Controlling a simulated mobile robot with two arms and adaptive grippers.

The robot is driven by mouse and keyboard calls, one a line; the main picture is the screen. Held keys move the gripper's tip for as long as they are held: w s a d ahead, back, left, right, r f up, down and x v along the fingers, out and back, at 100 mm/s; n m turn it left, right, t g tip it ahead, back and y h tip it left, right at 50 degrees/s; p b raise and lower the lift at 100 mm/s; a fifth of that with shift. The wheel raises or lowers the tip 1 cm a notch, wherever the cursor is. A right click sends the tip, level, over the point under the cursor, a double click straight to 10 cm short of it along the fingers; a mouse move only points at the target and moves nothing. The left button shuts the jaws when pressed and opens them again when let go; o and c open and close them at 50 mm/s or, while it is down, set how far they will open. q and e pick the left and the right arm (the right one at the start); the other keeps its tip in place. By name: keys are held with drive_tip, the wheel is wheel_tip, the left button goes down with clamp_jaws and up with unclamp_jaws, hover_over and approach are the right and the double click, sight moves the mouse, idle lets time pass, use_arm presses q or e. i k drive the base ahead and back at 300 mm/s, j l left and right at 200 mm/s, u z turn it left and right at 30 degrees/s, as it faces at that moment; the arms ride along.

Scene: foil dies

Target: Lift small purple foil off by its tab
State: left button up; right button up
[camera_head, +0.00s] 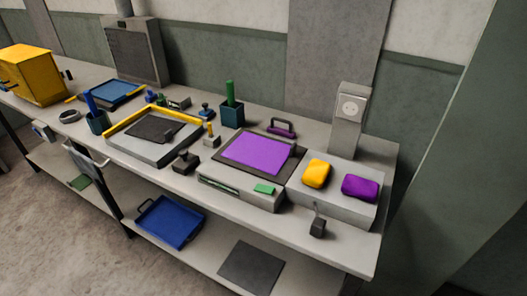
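A flat purple sheet (257,153), which looks like the foil, lies on a dark plate (226,170) on top of a grey box-like press bed (238,192) in the middle of the bench. A small greyish piece at its right edge may be its tab, but it is too small to be sure. A small green piece (264,188) sits at the front right of the bed. Neither of my grippers is in view.
On a grey block to the right lie a yellow pad (316,173) and a purple pad (360,188). A purple handle (281,128) is behind the foil. To the left is a yellow-edged frame (152,118). A blue tray (169,222) is on the lower shelf.

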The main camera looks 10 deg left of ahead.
sight(268, 156)
drive_tip(key=j+z, duration=0.3)
drive_tip(key=z, duration=0.2)
drive_tip(key=j+z, duration=0.3)
drive_tip(key=z, duration=0.2)
